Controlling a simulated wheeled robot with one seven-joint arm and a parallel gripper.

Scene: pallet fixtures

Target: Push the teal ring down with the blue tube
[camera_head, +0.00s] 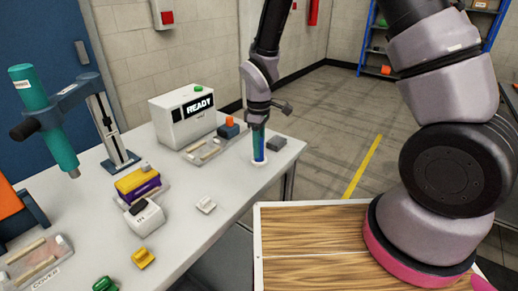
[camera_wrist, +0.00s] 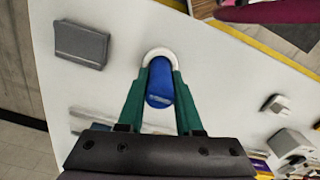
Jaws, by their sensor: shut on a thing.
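My gripper (camera_head: 259,139) points down over the far right part of the white table. In the wrist view its two green fingers (camera_wrist: 161,72) are shut on the blue tube (camera_wrist: 159,94), one on each side. The tube also shows as a blue strip in the head view (camera_head: 259,150), upright. A white ring-shaped part (camera_wrist: 159,52) curves around the far side of the tube in the wrist view. In the head view a white round base (camera_head: 258,162) sits at the tube's lower end on the table. I cannot make out the teal ring; the fingers and tube may hide it.
A tray (camera_head: 203,150) and a white READY box (camera_head: 183,116) are to the left. A teal cylinder (camera_head: 44,117) on a stand and small boxes (camera_head: 139,184) are further left.

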